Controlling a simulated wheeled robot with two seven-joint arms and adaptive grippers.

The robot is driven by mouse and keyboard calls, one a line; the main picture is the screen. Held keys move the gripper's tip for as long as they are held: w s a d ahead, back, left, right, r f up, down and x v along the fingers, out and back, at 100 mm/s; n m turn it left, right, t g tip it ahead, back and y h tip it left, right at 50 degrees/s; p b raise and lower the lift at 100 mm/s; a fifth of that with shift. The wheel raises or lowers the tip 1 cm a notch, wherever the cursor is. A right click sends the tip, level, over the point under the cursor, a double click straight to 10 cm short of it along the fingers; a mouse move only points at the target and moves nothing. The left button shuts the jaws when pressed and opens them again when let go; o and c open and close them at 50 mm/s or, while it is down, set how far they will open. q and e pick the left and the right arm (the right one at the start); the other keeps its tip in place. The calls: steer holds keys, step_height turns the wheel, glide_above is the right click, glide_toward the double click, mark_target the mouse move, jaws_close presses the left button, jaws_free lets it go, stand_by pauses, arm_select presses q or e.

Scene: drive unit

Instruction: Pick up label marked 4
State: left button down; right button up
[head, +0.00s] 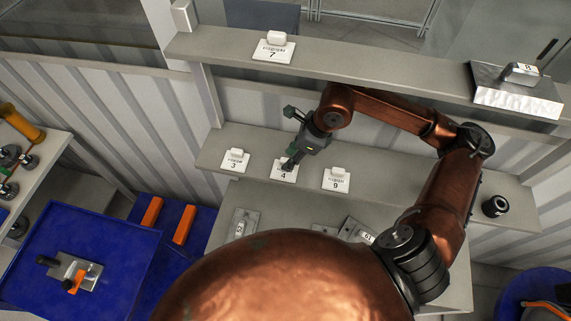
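The label marked 4 (284,175) is a small white plate standing on the grey middle shelf (215,150), between the labels marked 3 (235,161) and 9 (337,180). My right gripper (289,163) reaches down to it from above, with its fingertips at the label's upper edge. The fingers cover the top of the label, where the neighbouring labels have a white block. I cannot tell whether the fingers are closed on it. My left gripper is not in view.
The label marked 7 (273,50) and a metal block marked 8 (521,83) are on the upper shelf. A black cylinder (495,206) stands at the middle shelf's right end. Metal plates (243,224) lie below. A blue table (120,245) is at the left.

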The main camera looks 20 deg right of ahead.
steer(key=shift+f, duration=0.5)
steer(key=shift+c, duration=0.5)
jaws_close()
